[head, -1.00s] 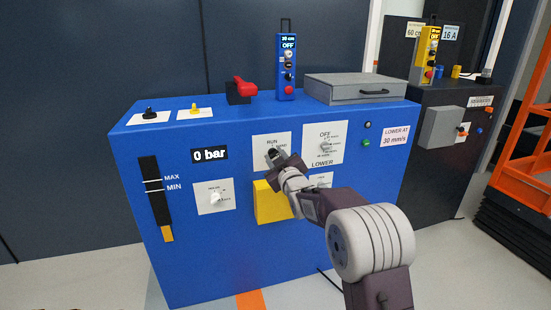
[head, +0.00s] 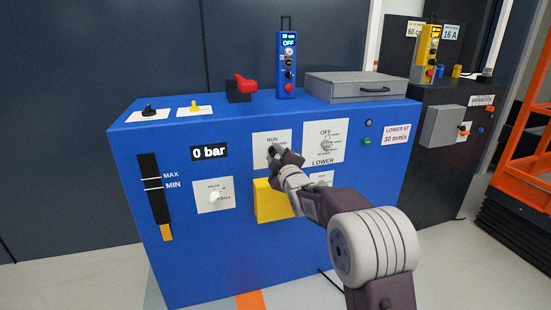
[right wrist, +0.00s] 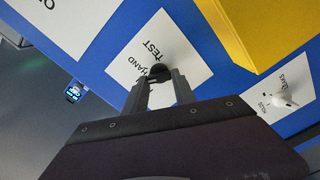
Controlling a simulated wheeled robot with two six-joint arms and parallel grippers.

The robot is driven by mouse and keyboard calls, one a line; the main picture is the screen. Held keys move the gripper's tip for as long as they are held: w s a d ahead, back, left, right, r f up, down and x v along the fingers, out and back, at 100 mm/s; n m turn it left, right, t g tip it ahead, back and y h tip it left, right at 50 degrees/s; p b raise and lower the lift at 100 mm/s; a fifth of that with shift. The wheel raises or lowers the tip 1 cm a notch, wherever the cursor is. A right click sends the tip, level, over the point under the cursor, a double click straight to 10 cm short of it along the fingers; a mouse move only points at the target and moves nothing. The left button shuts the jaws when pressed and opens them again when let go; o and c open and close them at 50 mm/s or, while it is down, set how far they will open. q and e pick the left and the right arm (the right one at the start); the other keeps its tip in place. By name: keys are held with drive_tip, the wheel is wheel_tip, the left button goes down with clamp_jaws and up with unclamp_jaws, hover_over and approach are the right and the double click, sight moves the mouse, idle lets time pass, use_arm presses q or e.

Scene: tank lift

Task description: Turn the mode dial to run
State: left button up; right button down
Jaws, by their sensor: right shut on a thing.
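The mode dial is a small dark knob on a white plate (head: 262,139) on the front of the blue cabinet (head: 300,240). The plate reads RUN and HAND in the head view. In the right wrist view the dark mode dial (right wrist: 160,71) shows at the fingertips, with TEST and HAND legible on its plate. My right gripper (head: 273,152) is shut on the dial. The fingers hide much of the knob, so I cannot tell which mark it points to. My left gripper is not in view.
A yellow box (head: 268,207) sticks out just below the dial plate. Other dials on white plates lie to the right (head: 325,130) and lower left (head: 213,185). A red handle (head: 242,84), a blue pendant (head: 287,75) and a grey drawer box (head: 360,87) stand on top.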

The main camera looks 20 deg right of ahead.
drive_tip(key=n+b, duration=0.1)
drive_tip(key=n, duration=0.2)
drive_tip(key=n+b, duration=0.1)
drive_tip(key=n, duration=0.1)
drive_tip(key=shift+f+n, duration=0.2)
drive_tip(key=shift+n, duration=0.2)
idle(0.4)
drive_tip(key=c, duration=1)
unclamp_jaws()
drive_tip(key=shift+r, duration=0.1)
drive_tip(key=s+p, duration=0.2)
drive_tip(key=s, duration=0.7)
drive_tip(key=shift+d+p, duration=0.15)
drive_tip(key=shift+p, duration=0.25)
